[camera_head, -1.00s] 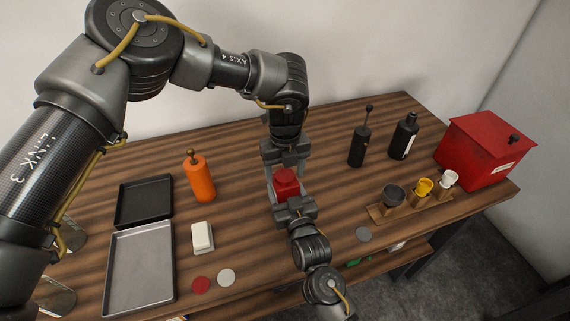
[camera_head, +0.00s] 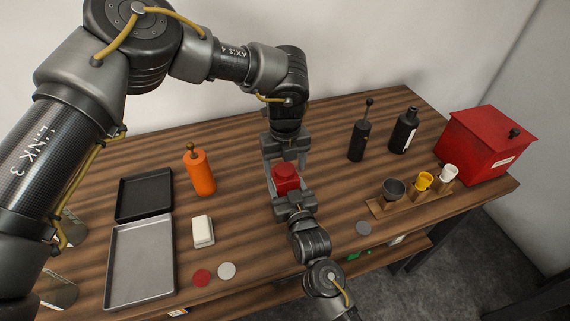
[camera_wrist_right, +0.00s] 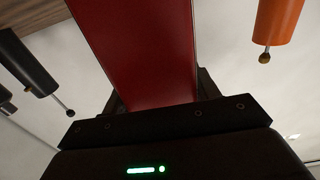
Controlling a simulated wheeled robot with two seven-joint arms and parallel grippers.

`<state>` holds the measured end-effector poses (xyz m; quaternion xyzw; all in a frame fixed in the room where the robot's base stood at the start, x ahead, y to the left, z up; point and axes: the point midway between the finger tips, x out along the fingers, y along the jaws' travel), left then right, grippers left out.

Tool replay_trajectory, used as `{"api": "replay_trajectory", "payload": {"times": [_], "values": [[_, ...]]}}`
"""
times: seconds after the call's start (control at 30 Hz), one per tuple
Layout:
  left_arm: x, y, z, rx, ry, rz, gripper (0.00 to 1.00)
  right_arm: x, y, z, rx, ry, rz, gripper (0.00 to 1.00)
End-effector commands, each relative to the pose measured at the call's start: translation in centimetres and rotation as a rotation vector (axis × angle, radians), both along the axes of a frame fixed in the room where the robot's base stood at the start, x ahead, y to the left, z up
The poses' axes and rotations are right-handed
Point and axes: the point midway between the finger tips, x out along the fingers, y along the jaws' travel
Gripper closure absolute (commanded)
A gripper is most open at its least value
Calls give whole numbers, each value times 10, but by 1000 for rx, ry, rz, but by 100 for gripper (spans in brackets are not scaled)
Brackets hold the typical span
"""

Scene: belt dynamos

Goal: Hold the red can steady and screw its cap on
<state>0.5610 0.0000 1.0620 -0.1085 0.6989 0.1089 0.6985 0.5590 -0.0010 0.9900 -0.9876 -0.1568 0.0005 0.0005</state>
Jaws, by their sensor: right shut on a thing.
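The red can (camera_head: 286,184) is in the middle of the table in the head view, with a narrower red top (camera_head: 286,171) that looks like its cap; whether it is seated cannot be told. My right gripper (camera_head: 290,196) comes from the front and is shut on the can. In the right wrist view the can's red side (camera_wrist_right: 145,55) fills the middle, between the jaws. My left gripper (camera_head: 286,167) points down from above; its fingers stand apart on either side of the red top, with a gap between them. The can's lower part is hidden.
An orange bottle (camera_head: 200,173), white block (camera_head: 203,231) and two trays (camera_head: 140,262) (camera_head: 144,195) are left. Red (camera_head: 201,278) and white discs (camera_head: 226,271) lie in front. Black bottles (camera_head: 357,140) (camera_head: 404,132), a cup rack (camera_head: 378,208) and a red box (camera_head: 474,145) stand right.

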Motion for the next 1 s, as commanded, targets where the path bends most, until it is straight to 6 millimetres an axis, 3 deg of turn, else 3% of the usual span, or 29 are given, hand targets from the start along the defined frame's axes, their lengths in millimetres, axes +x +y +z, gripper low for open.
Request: {"api": "replay_trajectory", "payload": {"times": [0.37,0.8,1.0], "values": [[0,0,6,-1,-1,0,27,0,0,0,0,-1,0,100],[1,0,87,-1,-3,2,27,0,0,0,0,-1,0,100],[1,0,112,-1,-1,1,27,0,0,0,0,-1,0,100]]}}
